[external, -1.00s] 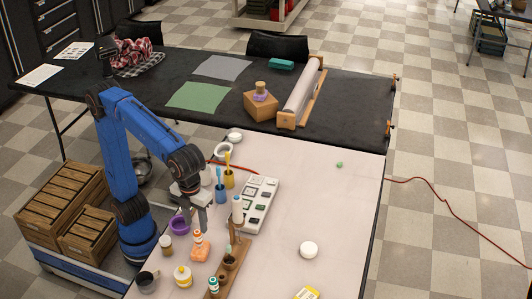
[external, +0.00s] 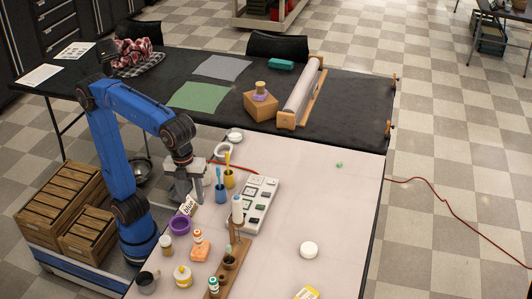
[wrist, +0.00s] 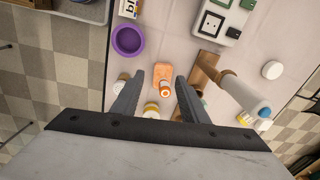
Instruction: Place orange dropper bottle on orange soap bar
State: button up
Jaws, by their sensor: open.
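The orange dropper bottle (external: 197,237), with a white label, stands upright on the orange soap bar (external: 200,254) near the table's left edge. In the wrist view the bottle (wrist: 165,88) rests on the near part of the soap bar (wrist: 163,70), whose far part is bare. My gripper (external: 188,197) is above and behind the bottle, apart from it. In the wrist view my gripper's (wrist: 160,78) two fingers are spread with nothing held between them; the bottle shows below, between them.
A purple bowl (external: 180,226) and a card with lettering (external: 187,205) are beside the soap. A wooden rack (external: 232,262) with bottles and a tall white-topped bottle (external: 238,209) stand to the right. The table's right side is mostly clear.

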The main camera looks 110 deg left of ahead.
jog(key=s+a+f+n, duration=0.2)
jog(key=s+a, duration=0.1)
jog(key=s+a+f+n+t, duration=0.1)
jog(key=s+a+f+n, duration=0.2)
jog(key=s+a, duration=0.1)
jog(key=s+a+f+n+t, duration=0.1)
jog(key=s+a+f+n, duration=0.1)
jog(key=s+a+n, duration=0.1)
jog(key=shift+s+a+f, duration=0.2)
jog(key=shift+s+a, duration=0.05)
jog(key=shift+a, duration=0.05)
jog(key=s+a+f+n+t, duration=0.1)
jog(key=s+a+f+n, duration=0.2)
jog(key=s+f+n, duration=0.1)
jog(key=s+a+f+n+t, duration=0.1)
jog(key=s+a+f+n, duration=0.2)
jog(key=s+f, duration=0.3)
jog(key=shift+s+f+n, duration=0.35)
jog(key=shift+f+n, duration=0.35)
jog(key=shift+f, duration=0.25)
